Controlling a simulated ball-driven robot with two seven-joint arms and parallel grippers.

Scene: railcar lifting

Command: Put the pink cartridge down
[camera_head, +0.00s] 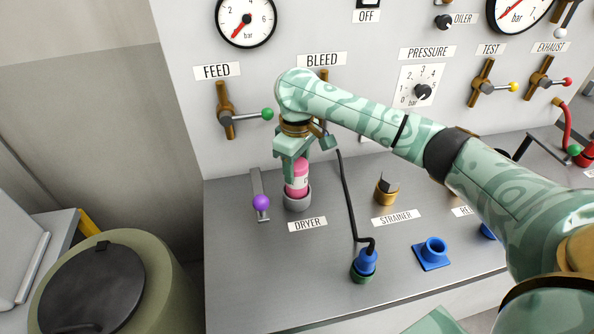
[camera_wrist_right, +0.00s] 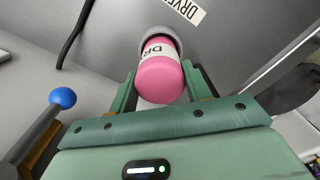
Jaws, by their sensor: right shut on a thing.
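The pink cartridge (camera_head: 297,183) with a white label band stands upright at the grey dryer socket (camera_head: 297,203), its lower end at or inside the socket's rim. How deep it sits I cannot tell. My right gripper (camera_head: 294,164) reaches down from above and is shut on the cartridge's upper part. In the right wrist view the cartridge (camera_wrist_right: 160,80) lies between the two green fingers (camera_wrist_right: 160,88), with the socket's grey ring (camera_wrist_right: 157,33) around its far end. My left gripper is not in view.
A purple-knobbed lever (camera_head: 261,203) stands close left of the socket. A black hose (camera_head: 347,195) runs on the right to a blue fitting (camera_head: 365,261). A brass strainer (camera_head: 386,193) and a blue port (camera_head: 432,252) stand farther right. The feed valve (camera_head: 226,118) is on the panel behind.

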